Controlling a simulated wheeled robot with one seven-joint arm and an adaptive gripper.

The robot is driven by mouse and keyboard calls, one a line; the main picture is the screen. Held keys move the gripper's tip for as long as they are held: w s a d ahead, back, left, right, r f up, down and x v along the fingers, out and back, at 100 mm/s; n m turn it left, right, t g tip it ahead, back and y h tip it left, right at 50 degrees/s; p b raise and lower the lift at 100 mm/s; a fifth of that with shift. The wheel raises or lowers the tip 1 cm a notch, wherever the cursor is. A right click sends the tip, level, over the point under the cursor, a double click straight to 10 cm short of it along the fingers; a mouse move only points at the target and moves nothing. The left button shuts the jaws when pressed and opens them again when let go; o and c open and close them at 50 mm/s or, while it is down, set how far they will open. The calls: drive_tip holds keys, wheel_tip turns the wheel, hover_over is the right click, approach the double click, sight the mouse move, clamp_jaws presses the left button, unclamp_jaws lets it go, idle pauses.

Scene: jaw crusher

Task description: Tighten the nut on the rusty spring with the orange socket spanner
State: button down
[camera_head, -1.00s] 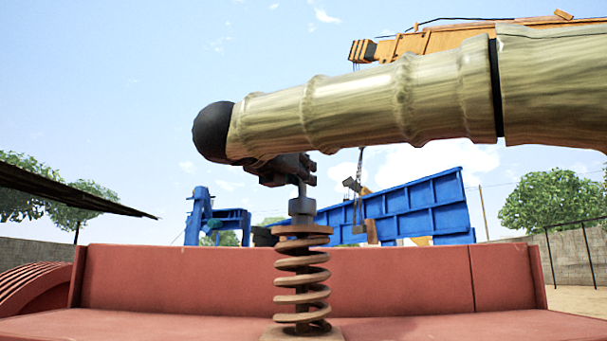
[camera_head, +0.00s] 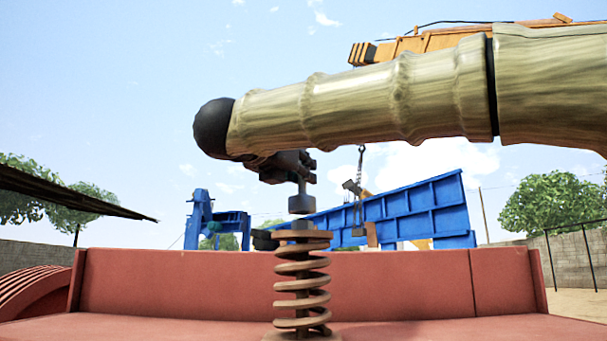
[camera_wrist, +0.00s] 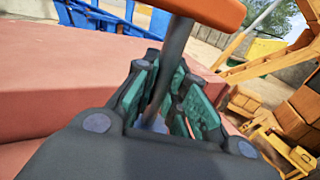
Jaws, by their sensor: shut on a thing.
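The rusty spring (camera_head: 302,285) stands upright on the red machine body in the head view, with a round plate on top. A small brownish nut (camera_head: 303,225) sits on that plate. The grey socket (camera_head: 302,204) of the spanner hangs just above the nut, with a thin gap between them. My gripper (camera_head: 290,167) is above the spring, partly hidden behind my forearm. In the wrist view my gripper (camera_wrist: 165,100) is shut on the dark shaft of the spanner (camera_wrist: 176,48). The spanner's orange handle (camera_wrist: 210,10) crosses the top of that view.
The red machine body (camera_head: 400,280) surrounds the spring, with a raised wall behind it. Behind it stand a blue steel structure (camera_head: 420,210) and an orange crane boom (camera_head: 440,40). A dark roof edge (camera_head: 70,190) is at left. Open air surrounds the spring's top.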

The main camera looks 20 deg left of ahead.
drive_tip(key=shift+r, duration=0.95)
